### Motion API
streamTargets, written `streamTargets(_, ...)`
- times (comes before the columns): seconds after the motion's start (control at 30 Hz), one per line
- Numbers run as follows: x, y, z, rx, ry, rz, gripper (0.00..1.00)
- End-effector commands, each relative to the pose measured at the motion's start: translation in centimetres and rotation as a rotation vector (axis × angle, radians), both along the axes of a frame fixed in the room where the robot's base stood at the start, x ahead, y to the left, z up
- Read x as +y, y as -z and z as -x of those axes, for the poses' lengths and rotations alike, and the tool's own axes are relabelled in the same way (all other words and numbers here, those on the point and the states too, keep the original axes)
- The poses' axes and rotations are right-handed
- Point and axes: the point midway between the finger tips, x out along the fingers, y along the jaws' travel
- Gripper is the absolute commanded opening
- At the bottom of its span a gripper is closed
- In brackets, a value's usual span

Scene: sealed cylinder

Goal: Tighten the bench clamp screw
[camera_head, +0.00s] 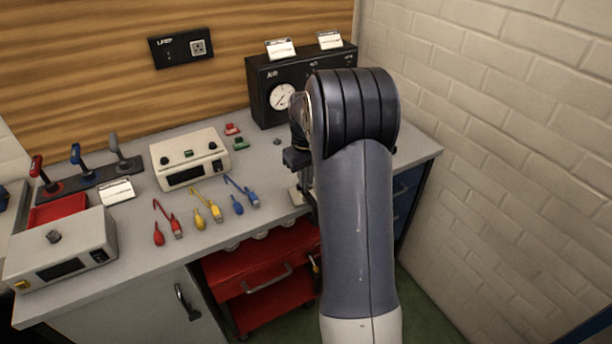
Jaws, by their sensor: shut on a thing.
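The bench clamp (296,196) shows in the head view as a small pale metal piece at the front edge of the grey bench, just left of my arm. My gripper (297,160) is a dark shape at the end of my arm, right above the clamp. It is shut on the clamp screw. My forearm and wrist cover the right side of the gripper and part of the clamp, so the fingertips and the screw itself are mostly hidden.
A black gauge box (282,97) stands behind my gripper. A cream instrument box (190,158) and red, yellow and blue leads (205,206) lie to the left. A red drawer cabinet (262,275) is under the bench. A white brick wall (510,130) closes the right side.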

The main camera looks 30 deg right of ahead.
Motion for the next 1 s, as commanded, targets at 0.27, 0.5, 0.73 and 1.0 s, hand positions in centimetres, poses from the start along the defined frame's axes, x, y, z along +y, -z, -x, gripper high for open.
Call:
streamTargets(0.27,-0.08,-0.53,-0.26,-0.012,0.261,0.003,0.0)
streamTargets(0.5,-0.08,-0.55,-0.29,-0.013,0.489,0.002,0.0)
streamTargets(0.73,-0.08,-0.55,-0.3,-0.013,0.707,0.002,0.0)
streamTargets(1.0,-0.08,-0.56,-0.31,-0.013,0.964,0.001,0.0)
